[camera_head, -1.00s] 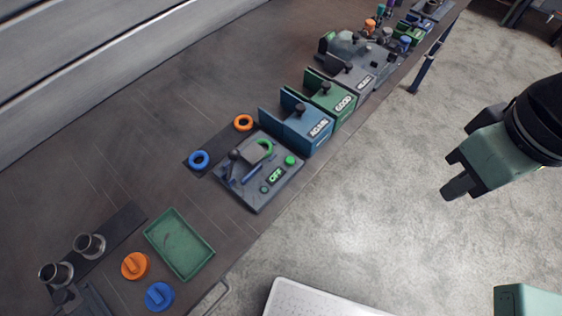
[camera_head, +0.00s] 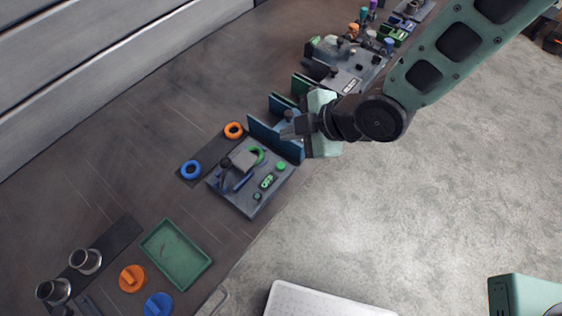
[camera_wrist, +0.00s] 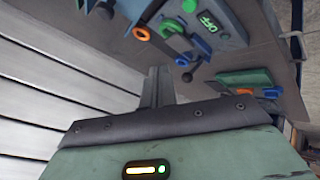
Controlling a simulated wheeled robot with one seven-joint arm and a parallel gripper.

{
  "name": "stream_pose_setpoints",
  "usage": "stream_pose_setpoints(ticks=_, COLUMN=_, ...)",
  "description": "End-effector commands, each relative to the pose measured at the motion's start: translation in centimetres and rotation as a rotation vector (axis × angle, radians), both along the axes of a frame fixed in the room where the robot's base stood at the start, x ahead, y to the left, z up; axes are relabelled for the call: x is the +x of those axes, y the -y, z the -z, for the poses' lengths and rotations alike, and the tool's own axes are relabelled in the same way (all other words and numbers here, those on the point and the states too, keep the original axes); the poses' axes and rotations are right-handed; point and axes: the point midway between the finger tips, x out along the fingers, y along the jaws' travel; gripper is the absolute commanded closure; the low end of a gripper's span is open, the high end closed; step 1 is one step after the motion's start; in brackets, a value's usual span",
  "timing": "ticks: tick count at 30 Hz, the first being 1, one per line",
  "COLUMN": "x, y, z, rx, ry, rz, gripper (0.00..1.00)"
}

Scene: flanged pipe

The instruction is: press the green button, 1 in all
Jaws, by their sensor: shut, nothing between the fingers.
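The green button (camera_head: 281,166) is a small round cap on the right part of a grey fixture (camera_head: 238,201), near a lit green display (camera_head: 267,181). A green button (camera_wrist: 189,6) also shows at the top of the wrist view, beside a display (camera_wrist: 208,22) reading OFF. My gripper (camera_head: 286,131) is shut and empty. In the head view it appears above the blue bin, just up and right of the fixture, apart from the button. In the wrist view its shut fingers (camera_wrist: 157,88) point toward the table, with the button beyond them.
The blue bin (camera_head: 262,136) is partly hidden by my gripper. A green ring (camera_head: 257,154) and a grey block sit on the fixture. Blue (camera_head: 190,169) and orange (camera_head: 233,130) rings lie behind it. A green tray (camera_head: 174,252) lies lower left, with bare table between.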

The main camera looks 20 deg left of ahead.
Motion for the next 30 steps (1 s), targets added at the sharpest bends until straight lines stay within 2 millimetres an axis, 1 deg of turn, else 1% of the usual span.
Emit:
stream_pose_setpoints(ticks=1, x=-0.1, y=-0.5, z=0.3, rx=0.015, ry=0.013, rz=-0.023, gripper=1.00)
stream_pose_setpoints(ticks=4, x=-0.2, y=-0.9, z=0.5, rx=0.034, ry=0.031, rz=-0.048, gripper=1.00)
stream_pose_setpoints(ticks=17, x=-0.2, y=-0.9, z=0.8, rx=0.036, ry=0.032, rz=-0.049, gripper=1.00)
stream_pose_setpoints(ticks=23, x=-0.2, y=-0.9, z=2.3, rx=0.035, ry=0.030, rz=-0.048, gripper=1.00)
stream_pose_setpoints(ticks=30, x=-0.3, y=-0.9, z=5.5, rx=0.034, ry=0.030, rz=-0.049, gripper=1.00)
